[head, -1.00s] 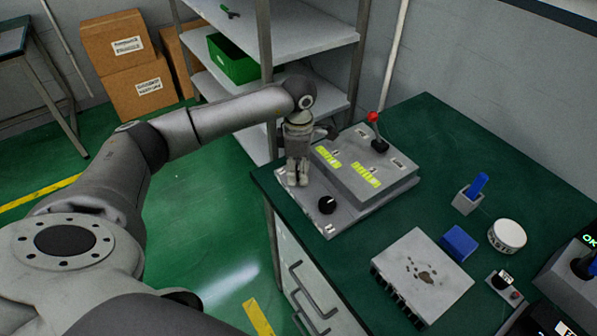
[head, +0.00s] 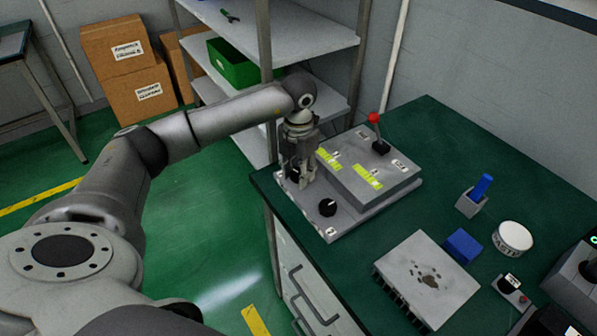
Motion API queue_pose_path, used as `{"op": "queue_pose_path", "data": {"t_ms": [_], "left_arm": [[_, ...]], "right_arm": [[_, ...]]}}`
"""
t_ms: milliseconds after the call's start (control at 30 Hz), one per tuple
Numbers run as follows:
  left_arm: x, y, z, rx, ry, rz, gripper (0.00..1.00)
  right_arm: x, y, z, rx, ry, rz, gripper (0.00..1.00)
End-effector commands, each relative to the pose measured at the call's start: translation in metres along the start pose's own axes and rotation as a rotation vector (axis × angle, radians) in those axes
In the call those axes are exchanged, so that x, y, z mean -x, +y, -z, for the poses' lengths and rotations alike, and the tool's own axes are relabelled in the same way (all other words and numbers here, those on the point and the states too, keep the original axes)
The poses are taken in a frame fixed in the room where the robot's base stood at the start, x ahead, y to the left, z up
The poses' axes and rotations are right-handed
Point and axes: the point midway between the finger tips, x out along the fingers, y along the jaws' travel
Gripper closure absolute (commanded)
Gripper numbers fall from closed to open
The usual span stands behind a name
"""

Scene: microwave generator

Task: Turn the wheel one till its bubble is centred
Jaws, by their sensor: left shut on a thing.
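The grey levelling device stands on the green bench, with a base plate (head: 345,225) and a raised grey block (head: 385,187). Two yellow-green bubble vials lie on the block, a left vial (head: 328,160) and a right vial (head: 368,178). Their bubbles are too small to judge. A black wheel (head: 327,207) with a white mark sits free at the front of the plate. My left gripper (head: 300,176) points down at the plate's left end, shut on the other dark wheel, which its fingers largely hide. The wheel numbers are not readable. My right gripper is out of view.
A red-knobbed lever (head: 375,122) rises behind the block. A finned grey plate (head: 425,275), a blue block (head: 462,246), a white round tin (head: 512,237) and a holder with a blue handle (head: 472,200) stand to the right. The bench's back is clear.

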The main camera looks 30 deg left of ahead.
Motion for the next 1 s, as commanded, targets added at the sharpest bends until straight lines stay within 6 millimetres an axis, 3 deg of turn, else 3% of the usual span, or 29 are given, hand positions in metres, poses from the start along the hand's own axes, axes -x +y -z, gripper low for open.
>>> {"op": "queue_pose_path", "data": {"t_ms": [600,1000], "left_arm": [[0.0014,0.0006,-0.0009,0.551,-0.004,0.000,0.88],[0.0015,0.0007,-0.0011,0.734,-0.004,0.001,0.88]], "right_arm": [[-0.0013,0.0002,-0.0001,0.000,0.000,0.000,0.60],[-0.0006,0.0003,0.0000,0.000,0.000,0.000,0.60]]}}
